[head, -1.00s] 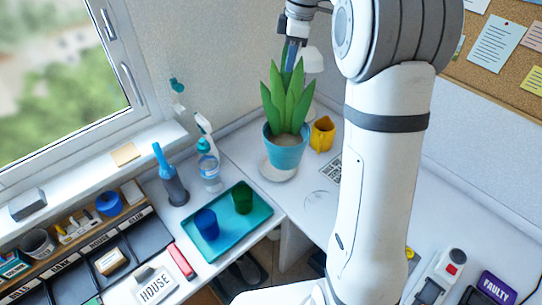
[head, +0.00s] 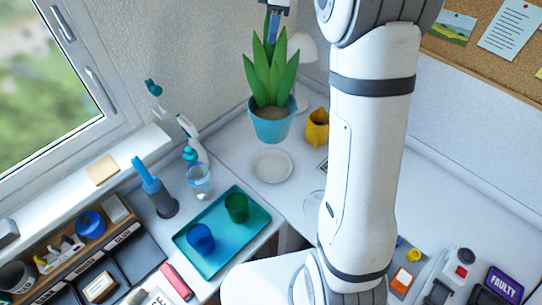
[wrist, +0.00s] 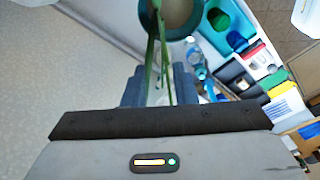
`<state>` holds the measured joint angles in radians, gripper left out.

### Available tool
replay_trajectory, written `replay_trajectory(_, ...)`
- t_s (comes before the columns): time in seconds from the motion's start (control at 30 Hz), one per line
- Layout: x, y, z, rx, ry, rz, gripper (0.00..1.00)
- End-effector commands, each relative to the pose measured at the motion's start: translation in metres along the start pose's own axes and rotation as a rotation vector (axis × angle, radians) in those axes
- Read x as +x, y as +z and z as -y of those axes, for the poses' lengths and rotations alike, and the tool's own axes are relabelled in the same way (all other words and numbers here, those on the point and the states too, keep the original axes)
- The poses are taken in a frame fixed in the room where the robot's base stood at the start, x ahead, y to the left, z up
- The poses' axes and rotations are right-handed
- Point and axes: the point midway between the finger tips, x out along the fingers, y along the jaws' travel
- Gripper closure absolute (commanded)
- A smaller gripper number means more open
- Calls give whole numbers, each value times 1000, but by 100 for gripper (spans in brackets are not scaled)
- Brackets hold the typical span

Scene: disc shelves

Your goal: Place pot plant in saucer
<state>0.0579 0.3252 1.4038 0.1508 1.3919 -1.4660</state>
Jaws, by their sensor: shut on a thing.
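The pot plant, a light blue pot (head: 271,127) with broad green leaves, hangs from my gripper (head: 274,22) in the head view. The gripper is shut on the upper leaves. The white round saucer (head: 272,166) lies on the white desk, fully visible and empty, just below the pot in the picture. The pot looks raised off the desk, apart from the saucer; the exact height is hard to tell. In the wrist view, leaves pass between my gripper's fingers (wrist: 158,84), with the pot's rim and soil (wrist: 176,14) beyond. The saucer is not seen there.
A yellow jug (head: 317,129) stands right of the plant, with a white lamp (head: 301,46) behind. A teal tray (head: 222,232) with two cups lies in front.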

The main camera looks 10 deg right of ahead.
Motion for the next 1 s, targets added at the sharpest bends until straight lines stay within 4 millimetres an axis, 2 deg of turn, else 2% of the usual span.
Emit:
replay_trajectory(0.43, 31, 6, 0, 3, 1, -1, 100)
replay_trajectory(0.8, 79, 15, 0, 6, 2, -1, 100)
replay_trajectory(1.0, 92, 17, 0, 7, 2, -1, 100)
